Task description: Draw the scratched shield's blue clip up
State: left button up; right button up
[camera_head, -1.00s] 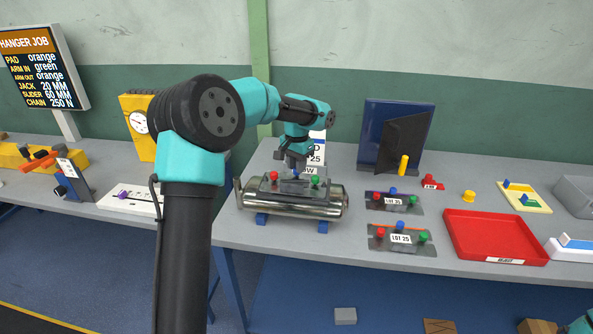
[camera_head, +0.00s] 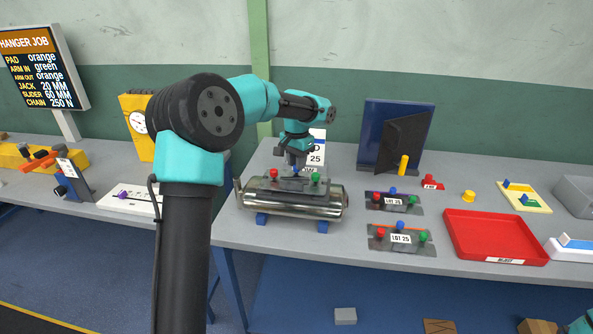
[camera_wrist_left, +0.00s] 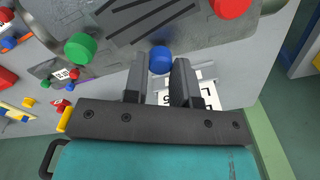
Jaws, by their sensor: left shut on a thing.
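The scratched shield (camera_head: 288,186), a grey plate with dark scratch lines, lies on a silver cylinder (camera_head: 250,206). It carries a red clip (camera_head: 273,174), a blue clip (camera_head: 295,171) and a green clip (camera_head: 315,178). In the left wrist view the shield (camera_wrist_left: 140,22) fills the top, with the blue clip (camera_wrist_left: 160,60) between my fingertips. My left gripper (camera_head: 296,162) comes down from above and is shut on the blue clip; its fingers (camera_wrist_left: 163,78) partly cover it. I cannot tell whether the clip has risen. My right gripper is out of view.
Two more shields, one at the back (camera_head: 374,205) and one in front (camera_head: 384,244), lie right of the cylinder with coloured clips. A red tray (camera_head: 492,232) stands farther right. A dark blue upright panel (camera_head: 380,115) stands behind. A white card (camera_head: 317,150) stands close behind my left gripper.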

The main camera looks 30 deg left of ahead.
pick_arm(q)
jog(key=shift+r, duration=0.6)
dwell(0.5)
jog(key=o, duration=0.9)
jog(key=shift+r, duration=0.1)
jog(key=shift+r, duration=3.4)
jog(key=shift+d, duration=0.1)
